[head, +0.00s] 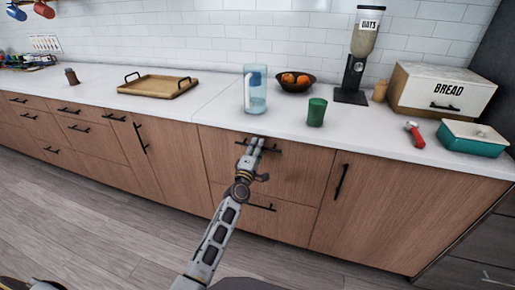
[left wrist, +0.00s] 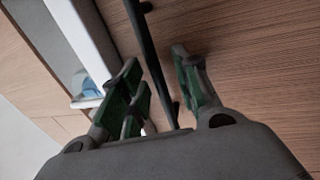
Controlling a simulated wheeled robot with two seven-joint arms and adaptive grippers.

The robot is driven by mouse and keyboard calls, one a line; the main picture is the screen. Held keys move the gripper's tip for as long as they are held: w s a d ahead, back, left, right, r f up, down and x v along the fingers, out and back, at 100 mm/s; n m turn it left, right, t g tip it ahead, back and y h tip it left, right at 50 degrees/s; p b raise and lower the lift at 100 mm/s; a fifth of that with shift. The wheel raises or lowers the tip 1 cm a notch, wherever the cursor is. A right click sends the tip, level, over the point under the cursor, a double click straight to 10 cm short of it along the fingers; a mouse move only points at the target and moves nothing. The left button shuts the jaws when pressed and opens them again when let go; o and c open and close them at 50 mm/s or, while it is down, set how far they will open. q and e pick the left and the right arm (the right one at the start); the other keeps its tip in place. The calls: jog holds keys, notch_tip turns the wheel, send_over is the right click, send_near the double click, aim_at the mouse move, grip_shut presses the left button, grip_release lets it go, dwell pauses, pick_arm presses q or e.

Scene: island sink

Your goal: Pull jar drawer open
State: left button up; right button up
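The wooden drawer (head: 305,167) in front of me is the upper one of two, under the white counter, and it looks closed. It carries a black bar handle (head: 274,150). My left gripper (head: 257,143) is at this handle. In the left wrist view the open gripper (left wrist: 163,82) has its green-padded fingers on either side of the black handle bar (left wrist: 146,35), with gaps between pads and bar. The drawer front (left wrist: 255,60) fills the right of that view. No drawer shows a jar label. My right gripper is not in view.
A clear pitcher (head: 256,92) and a green cup (head: 316,112) stand on the counter (head: 215,103) above the drawer. A lower drawer (head: 290,221) sits beneath, a cupboard door (head: 385,200) to the right. The wooden floor (head: 90,225) in front is clear.

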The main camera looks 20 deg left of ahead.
pick_arm(q)
jog(key=shift+w, duration=0.2)
grip_shut()
dwell(0.3)
jog(key=shift+s, duration=0.15)
